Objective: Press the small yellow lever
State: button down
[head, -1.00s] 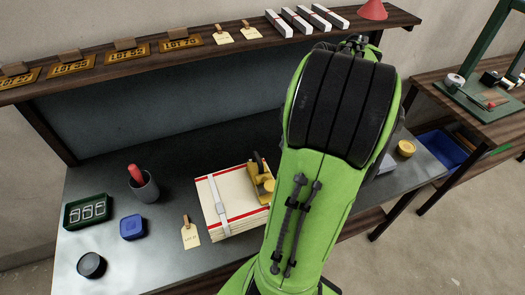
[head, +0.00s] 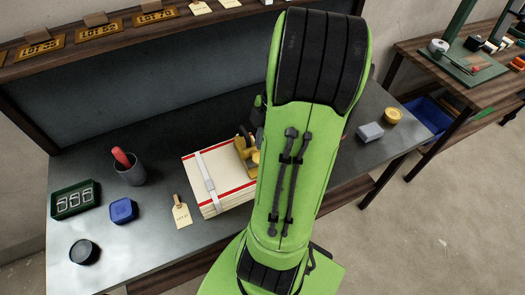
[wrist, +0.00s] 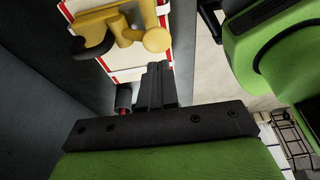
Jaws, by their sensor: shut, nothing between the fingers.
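A yellow metal device (head: 246,152) sits at the right side of a cream stack with red stripes (head: 215,172); my arm partly covers both in the head view. In the wrist view the yellow device (wrist: 122,28) has a rounded knob at its right end and a dark curved part at its left. I cannot tell which part is the small yellow lever. My gripper (wrist: 158,75) is shut and empty, its dark fingertips just below the knob in the picture; contact is not clear. The head view hides the gripper behind my arm.
A white strap (head: 206,172) crosses the stack. On the grey bench lie a tag (head: 182,214), a blue box (head: 123,210), a dark cup (head: 130,172), a green tray (head: 75,200) and a black round tin (head: 85,252). A grey block (head: 370,132) and yellow tin (head: 393,115) lie right.

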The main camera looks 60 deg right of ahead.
aim_at(256, 157)
jog(key=shift+f, duration=2.1)
jog(key=shift+b, duration=0.3)
